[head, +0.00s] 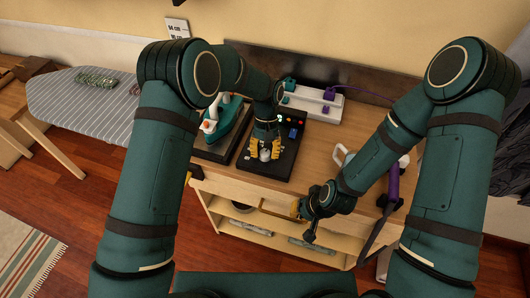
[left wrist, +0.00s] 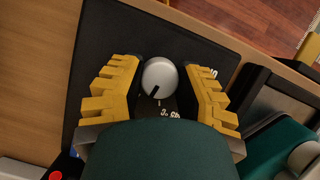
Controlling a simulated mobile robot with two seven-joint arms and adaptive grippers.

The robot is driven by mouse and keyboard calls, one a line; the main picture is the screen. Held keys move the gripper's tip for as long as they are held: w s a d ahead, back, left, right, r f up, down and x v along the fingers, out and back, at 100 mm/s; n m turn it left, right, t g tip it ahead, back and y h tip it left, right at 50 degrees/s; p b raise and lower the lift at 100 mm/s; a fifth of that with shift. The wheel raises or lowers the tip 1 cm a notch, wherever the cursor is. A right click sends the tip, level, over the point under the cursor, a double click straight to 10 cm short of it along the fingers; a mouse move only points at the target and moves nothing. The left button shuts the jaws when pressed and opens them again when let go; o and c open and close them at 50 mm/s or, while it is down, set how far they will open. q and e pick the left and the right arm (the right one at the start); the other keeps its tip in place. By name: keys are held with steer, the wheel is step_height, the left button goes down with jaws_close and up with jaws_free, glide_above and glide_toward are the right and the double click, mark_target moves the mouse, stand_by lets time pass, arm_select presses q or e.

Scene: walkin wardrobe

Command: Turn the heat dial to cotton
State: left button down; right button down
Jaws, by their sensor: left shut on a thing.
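The heat dial (left wrist: 160,78) is a light grey round knob with a dark pointer line. It sits on a black panel (head: 284,161) on the wooden counter, and shows small in the head view (head: 265,155). In the left wrist view the pointer line aims down and slightly left. White label marks lie around the knob, partly hidden and too small to read. My left gripper (head: 264,149) points down with its yellow fingers on both sides of the knob, shut on it; the fingers also show in the left wrist view (left wrist: 160,85). My right gripper (head: 297,208) is low before the counter; its jaw opening is unclear.
A teal iron (head: 222,128) stands left of the panel. A white power strip (head: 312,101) with plugs lies behind it. A purple-handled device (head: 393,185) is at the right. Open shelves (head: 250,215) lie below the counter. A striped ironing board (head: 75,110) is at the left.

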arm_select(q)
steer(key=shift+s+f+m+y, duration=0.2)
steer(key=shift+m+y, duration=0.3)
steer(key=shift+m, duration=0.7)
steer(key=c, duration=0.6)
jaws_free()
steer(key=shift+r, duration=0.1)
steer(key=shift+w+r, duration=0.1)
steer(key=shift+w, duration=0.05)
steer(key=v, duration=1.1)
steer(key=shift+d+r, duration=0.1)
steer(key=shift+r, duration=0.3)
